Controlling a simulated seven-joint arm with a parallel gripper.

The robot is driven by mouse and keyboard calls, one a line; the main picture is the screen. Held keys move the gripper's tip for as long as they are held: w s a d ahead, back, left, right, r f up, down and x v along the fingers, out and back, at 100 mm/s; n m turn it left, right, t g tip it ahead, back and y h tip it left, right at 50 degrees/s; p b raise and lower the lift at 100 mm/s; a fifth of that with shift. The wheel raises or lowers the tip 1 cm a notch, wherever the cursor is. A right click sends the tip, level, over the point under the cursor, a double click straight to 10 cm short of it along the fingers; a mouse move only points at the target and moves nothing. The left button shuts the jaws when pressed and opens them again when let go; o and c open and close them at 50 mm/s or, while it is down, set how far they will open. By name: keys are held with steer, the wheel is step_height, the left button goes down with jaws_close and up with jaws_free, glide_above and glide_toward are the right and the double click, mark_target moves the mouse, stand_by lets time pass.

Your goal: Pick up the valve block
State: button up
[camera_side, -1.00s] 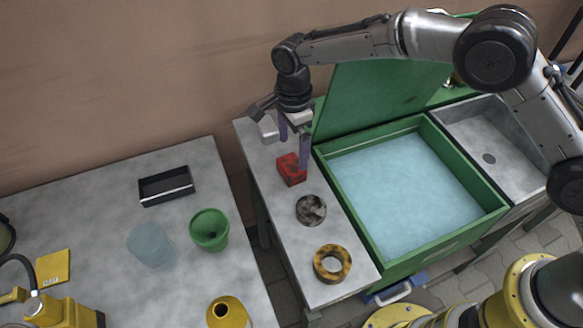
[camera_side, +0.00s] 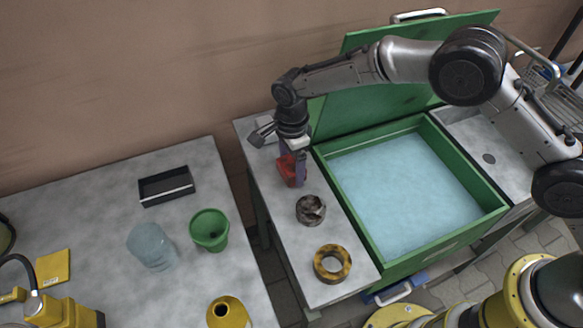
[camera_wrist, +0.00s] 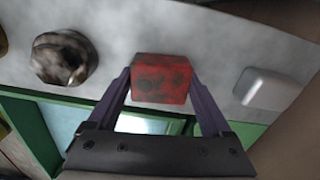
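The valve block appears to be the red, dark-stained block (camera_side: 287,169) on the narrow grey bench; it also shows in the wrist view (camera_wrist: 162,78). My gripper (camera_side: 293,168) points down over it, and its purple fingers partly hide it in the side view. In the wrist view my gripper (camera_wrist: 161,80) has one finger on each side of the block. The fingers stand wide, close to its sides, and I see no clear grip. The block rests on the bench.
A dark mottled ring (camera_side: 311,209) and a yellow-black ring (camera_side: 332,263) lie nearer on the bench. A pale block (camera_wrist: 266,88) lies on the block's other side. A green-rimmed tank (camera_side: 335,185) of bluish liquid adjoins the bench, its lid raised.

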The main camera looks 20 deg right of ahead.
steer(key=c, duration=1)
steer(key=shift+c, duration=0.2)
steer(key=shift+r, duration=0.15)
